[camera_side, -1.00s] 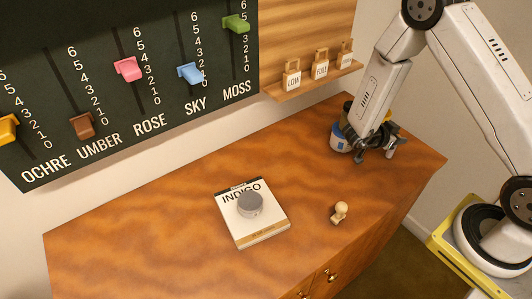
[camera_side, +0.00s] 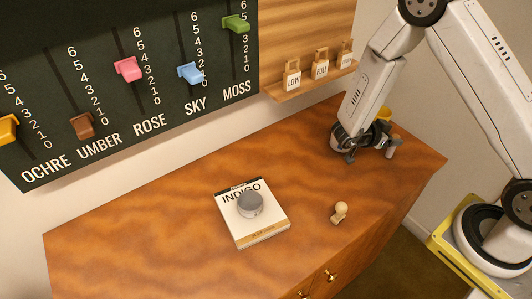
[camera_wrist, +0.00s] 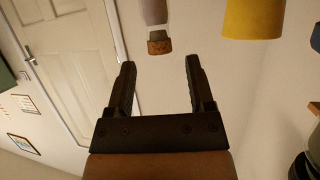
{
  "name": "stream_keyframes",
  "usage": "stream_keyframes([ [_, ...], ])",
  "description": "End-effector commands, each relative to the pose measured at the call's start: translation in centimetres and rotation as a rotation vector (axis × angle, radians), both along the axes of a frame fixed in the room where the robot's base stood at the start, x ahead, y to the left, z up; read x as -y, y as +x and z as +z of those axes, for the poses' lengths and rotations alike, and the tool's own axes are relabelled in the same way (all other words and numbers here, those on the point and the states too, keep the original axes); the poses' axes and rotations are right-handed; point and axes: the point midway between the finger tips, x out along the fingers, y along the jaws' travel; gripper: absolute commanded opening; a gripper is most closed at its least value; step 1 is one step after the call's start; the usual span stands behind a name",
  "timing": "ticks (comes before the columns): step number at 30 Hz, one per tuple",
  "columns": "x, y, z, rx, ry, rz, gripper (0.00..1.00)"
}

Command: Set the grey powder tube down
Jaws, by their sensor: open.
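My gripper (camera_side: 366,154) is low over the far right part of the wooden table in the side view. In the wrist view my gripper (camera_wrist: 160,63) is open, with nothing between its two dark fingers. A grey tube with a brown cork end (camera_wrist: 156,22) shows just past the fingertips, in line with the gap and apart from both fingers. Part of it is cut off by the frame's edge. In the side view I cannot make the tube out clearly behind the gripper.
A yellow object (camera_wrist: 252,15) is beside the tube; yellow also shows behind my gripper in the side view (camera_side: 384,113). An INDIGO box (camera_side: 265,225) bears a round grey piece (camera_side: 250,204). A small pale wooden piece (camera_side: 340,211) stands nearby. The table's left is clear.

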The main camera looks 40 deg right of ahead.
Motion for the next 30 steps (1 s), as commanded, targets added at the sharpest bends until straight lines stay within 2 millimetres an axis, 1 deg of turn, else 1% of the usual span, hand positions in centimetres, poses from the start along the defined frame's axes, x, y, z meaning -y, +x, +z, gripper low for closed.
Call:
stream_keyframes([
  [1, -0.8, 0.3, 0.4, 0.002, 0.000, 0.005, 0.68],
  [9, -4.7, 1.0, 2.0, 0.002, 0.000, 0.002, 0.68],
  [15, -6.7, 1.4, 2.8, 0.001, -0.001, 0.001, 0.68],
  [21, -7.4, 1.5, 3.1, 0.001, 0.000, -0.001, 0.68],
  [30, -7.4, 1.5, 3.2, 0.000, 0.000, -0.001, 0.68],
])
